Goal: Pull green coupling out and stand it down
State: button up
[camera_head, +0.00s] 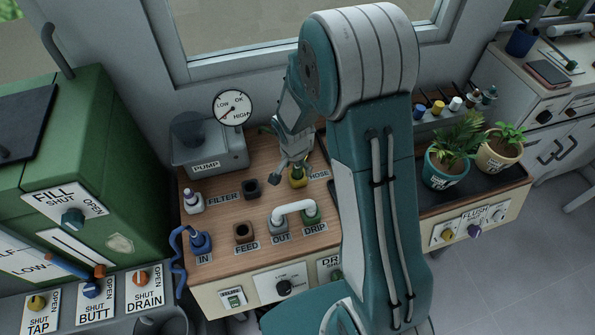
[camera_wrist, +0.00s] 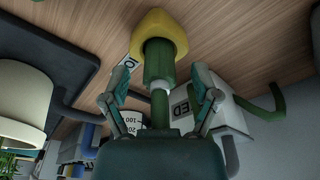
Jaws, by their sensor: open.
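The green coupling (camera_wrist: 158,65) stands in a yellow socket (camera_wrist: 175,28) in the wrist view, with a pale ring and a green stem or hose on its near side. My gripper (camera_wrist: 160,92) is open, with one finger on each side of it; I cannot tell whether either touches. In the head view my gripper (camera_head: 295,162) points down over the yellow socket (camera_head: 298,180) by the HOSE label. The coupling is mostly hidden there by my gripper.
A white bent pipe (camera_head: 292,209) joins the OUT and DRIP fittings in front. The FILTER hole (camera_head: 251,188) and FEED hole (camera_head: 243,232) look empty. The pump (camera_head: 210,150) and gauge (camera_head: 233,108) stand behind left.

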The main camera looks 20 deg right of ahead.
jog(key=shift+f, duration=0.4)
grip_shut()
jog(key=shift+r, duration=0.15)
